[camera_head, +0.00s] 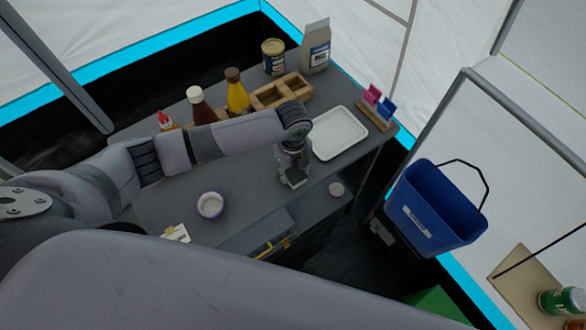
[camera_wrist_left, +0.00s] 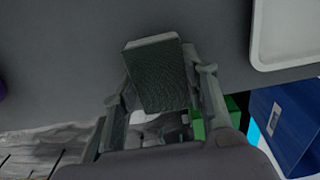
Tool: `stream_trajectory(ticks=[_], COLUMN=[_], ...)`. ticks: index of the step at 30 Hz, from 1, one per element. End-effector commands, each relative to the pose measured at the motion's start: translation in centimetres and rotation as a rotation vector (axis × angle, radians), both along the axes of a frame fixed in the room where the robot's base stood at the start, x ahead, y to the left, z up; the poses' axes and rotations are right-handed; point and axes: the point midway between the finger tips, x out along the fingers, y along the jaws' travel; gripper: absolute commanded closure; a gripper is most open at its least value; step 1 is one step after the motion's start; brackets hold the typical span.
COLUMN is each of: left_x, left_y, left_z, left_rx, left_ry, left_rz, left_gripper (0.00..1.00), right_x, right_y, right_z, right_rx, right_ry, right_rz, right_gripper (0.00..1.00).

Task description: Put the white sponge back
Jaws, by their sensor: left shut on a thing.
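My left gripper (camera_head: 292,176) is over the front part of the grey table, just left of and in front of the white tray (camera_head: 318,150). It is shut on a block-shaped sponge (camera_wrist_left: 158,75), which has a dark grey, rough face and a paler edge in the left wrist view. I see no plainly white sponge, so I take this block to be it. The gripper's fingers (camera_wrist_left: 160,95) sit on both sides of the block. The tray also shows at the upper right of the wrist view (camera_wrist_left: 256,45) and looks empty. My right gripper is not in view.
Sauce bottles (camera_head: 237,92), a wooden divided box (camera_head: 282,92), a can (camera_head: 273,56) and a bag (camera_head: 315,47) line the table's back. A small bowl (camera_head: 210,205) stands at front left. A blue bucket (camera_head: 432,207) is right of the table.

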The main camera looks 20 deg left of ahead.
Motion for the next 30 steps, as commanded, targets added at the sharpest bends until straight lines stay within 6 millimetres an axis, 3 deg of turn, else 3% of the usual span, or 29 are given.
stream_trajectory(ticks=[9, 10, 18, 30], left_x=[-0.01, 0.0, -0.01, 0.06], left_y=[0.0, 0.0, 0.01, -0.02], left_z=[-0.39, -0.34, -0.31, 0.34], left_rx=[0.001, 0.0, 0.0, -0.001], left_ry=[0.001, 0.0, 0.0, -0.002], left_rz=[0.0, 0.0, 0.0, 0.0], left_gripper=[0.9, 0.58, 0.4, 0.4], right_x=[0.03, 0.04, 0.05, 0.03], right_y=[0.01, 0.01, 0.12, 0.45], right_z=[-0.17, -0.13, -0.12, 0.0], right_rx=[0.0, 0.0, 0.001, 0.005], right_ry=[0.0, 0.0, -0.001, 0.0], right_rz=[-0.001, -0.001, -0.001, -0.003], right_gripper=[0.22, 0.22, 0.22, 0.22])
